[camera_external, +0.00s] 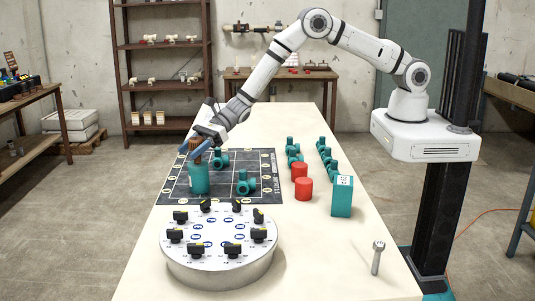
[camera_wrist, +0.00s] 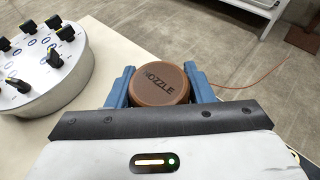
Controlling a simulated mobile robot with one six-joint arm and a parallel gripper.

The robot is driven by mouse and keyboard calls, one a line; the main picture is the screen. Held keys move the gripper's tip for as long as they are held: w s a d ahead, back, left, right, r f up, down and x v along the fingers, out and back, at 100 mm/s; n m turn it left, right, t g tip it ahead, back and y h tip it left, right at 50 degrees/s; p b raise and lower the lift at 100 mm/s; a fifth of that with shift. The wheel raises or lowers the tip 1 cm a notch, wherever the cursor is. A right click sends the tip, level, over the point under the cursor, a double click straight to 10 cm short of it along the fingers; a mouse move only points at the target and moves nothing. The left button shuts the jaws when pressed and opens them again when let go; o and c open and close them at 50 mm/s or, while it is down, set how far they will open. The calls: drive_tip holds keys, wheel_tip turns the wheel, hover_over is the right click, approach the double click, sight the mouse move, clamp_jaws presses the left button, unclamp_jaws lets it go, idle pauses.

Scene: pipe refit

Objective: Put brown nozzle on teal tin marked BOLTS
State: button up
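The brown nozzle (camera_wrist: 160,86), a round cap with NOZZLE written on top, sits between the two blue fingers of my gripper (camera_wrist: 160,88) in the wrist view. Both fingers lie close against its sides, and my gripper looks shut on it. In the external view my gripper (camera_external: 203,143) is at the left of the table, with the nozzle (camera_external: 194,150) directly above a teal cylinder-shaped tin (camera_external: 199,180). The tin stands upright on the dark mat; its pale label is too small to read. I cannot tell whether nozzle and tin touch.
A white round stand (camera_external: 218,268) with several black-handled knobs is in front of the tin. Teal pipe fittings (camera_external: 245,183) lie on the mat (camera_external: 264,165). Two red cylinders (camera_external: 303,189), a teal box (camera_external: 343,197) and a grey bolt-like piece (camera_external: 377,258) stand to the right.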

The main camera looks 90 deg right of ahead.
drive_tip(key=o, duration=0.4)
drive_tip(key=shift+c, duration=0.2)
drive_tip(key=shift+r, duration=0.15)
drive_tip(key=shift+d, duration=0.1)
drive_tip(key=b+v, duration=0.3)
drive_tip(key=v, duration=0.9)
drive_tip(key=s+a+r+n+g, duration=0.1)
drive_tip(key=s+r+n+g, duration=0.2)
drive_tip(key=s+r+n, duration=0.6)
drive_tip(key=s+r+n+g, duration=0.3)
drive_tip(key=s+r+n, duration=0.3)
drive_tip(key=s, duration=0.6)
drive_tip(key=s+d+r+n+h, duration=0.1)
drive_tip(key=s+d+n+h, duration=0.3)
drive_tip(key=s, duration=0.7)
drive_tip(key=s+d+r+n+h, duration=0.2)
drive_tip(key=s+d+n+h, duration=0.3)
drive_tip(key=s+d+n, duration=0.3)
drive_tip(key=s+d, duration=0.2)
drive_tip(key=shift+s+h, duration=0.3)
drive_tip(key=shift+s, duration=0.05)
